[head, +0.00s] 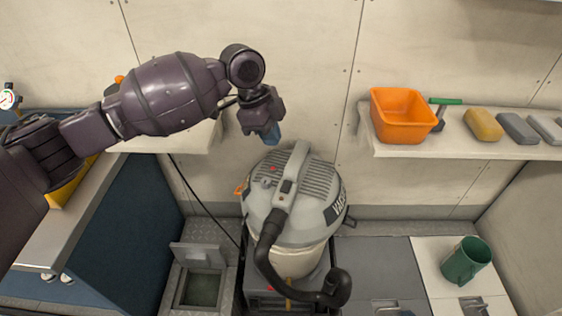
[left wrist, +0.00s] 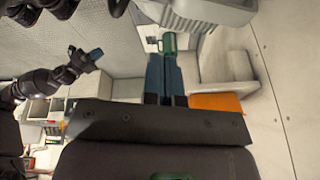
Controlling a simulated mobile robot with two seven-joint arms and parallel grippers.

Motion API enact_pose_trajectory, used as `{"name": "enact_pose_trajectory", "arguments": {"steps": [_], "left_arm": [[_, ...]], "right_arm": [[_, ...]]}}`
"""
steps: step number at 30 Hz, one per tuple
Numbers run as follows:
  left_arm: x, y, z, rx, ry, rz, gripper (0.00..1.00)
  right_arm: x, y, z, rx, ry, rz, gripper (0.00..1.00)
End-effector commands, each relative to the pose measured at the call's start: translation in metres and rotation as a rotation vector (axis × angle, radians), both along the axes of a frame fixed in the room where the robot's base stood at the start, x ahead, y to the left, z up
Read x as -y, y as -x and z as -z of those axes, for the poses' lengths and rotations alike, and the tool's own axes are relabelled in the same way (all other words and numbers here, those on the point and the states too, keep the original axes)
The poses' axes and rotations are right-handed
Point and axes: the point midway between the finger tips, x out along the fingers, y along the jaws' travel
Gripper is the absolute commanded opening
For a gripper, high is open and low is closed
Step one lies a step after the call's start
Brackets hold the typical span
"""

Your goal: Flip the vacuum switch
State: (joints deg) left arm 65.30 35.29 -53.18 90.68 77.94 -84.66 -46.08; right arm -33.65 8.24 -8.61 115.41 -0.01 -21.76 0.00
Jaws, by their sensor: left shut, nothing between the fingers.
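The vacuum (head: 320,182) is a grey, round-topped machine with a ribbed lid, a raised handle and a black hose, standing upright in the middle of the head view. A small pale piece that looks like its switch (head: 286,187) sits at the front of the handle; its position is too small to tell. A small red spot shows beside it. My right gripper (left wrist: 96,53) shows small there.
An orange bin (head: 400,118), a green-handled tool and several blocks stand on the right wall shelf (head: 385,150). A green mug (head: 465,262) is at lower right. An open floor hatch (head: 200,288) lies left of the vacuum. A dark cable hangs behind my left arm.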

Motion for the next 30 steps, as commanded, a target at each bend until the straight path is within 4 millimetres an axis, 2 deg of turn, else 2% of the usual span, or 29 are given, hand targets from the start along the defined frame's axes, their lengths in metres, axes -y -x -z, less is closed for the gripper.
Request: {"name": "enact_pose_trajectory", "arguments": {"steps": [5, 21, 25, 30], "left_arm": [[0.006, 0.001, 0.022, -0.005, 0.001, 0.000, 0.00], [0.030, -0.001, 0.110, -0.003, 0.000, -0.001, 0.00], [0.031, -0.004, 0.123, -0.002, 0.001, -0.002, 0.00], [0.031, -0.006, 0.131, 0.001, 0.000, -0.001, 0.00]], "right_arm": [[0.000, 0.001, 0.004, -0.005, 0.000, 0.000, 0.00], [-0.001, 0.000, 0.011, -0.009, 0.000, -0.004, 0.00], [-0.001, 0.000, 0.014, -0.011, 0.001, -0.005, 0.00], [-0.001, -0.001, 0.014, -0.009, 0.003, -0.007, 0.00]]}}
